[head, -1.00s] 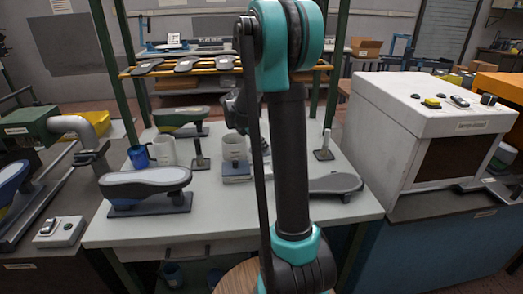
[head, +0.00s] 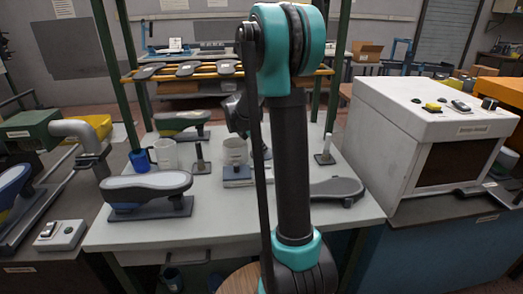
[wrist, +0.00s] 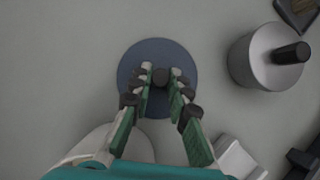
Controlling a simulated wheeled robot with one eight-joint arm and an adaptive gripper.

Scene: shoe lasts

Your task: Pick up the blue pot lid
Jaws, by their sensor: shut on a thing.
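The blue pot lid (wrist: 135,67) is a flat, dark blue disc with a dark round knob (wrist: 160,76) at its middle, in the wrist view. My gripper (wrist: 160,84) is shut on the knob, its green-and-grey fingers on either side of it. The lid lies flat below the fingers; whether it touches the surface is unclear. In the head view I cannot make out the lid or the fingertips, with my arm in front.
In the wrist view, a grey cylinder with a dark handle (wrist: 262,67) stands right of the lid, and a white rounded vessel (wrist: 135,148) is below. In the head view, a shoe last (head: 150,186) sits on the left of the white table (head: 225,212). A white machine (head: 437,120) stands right.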

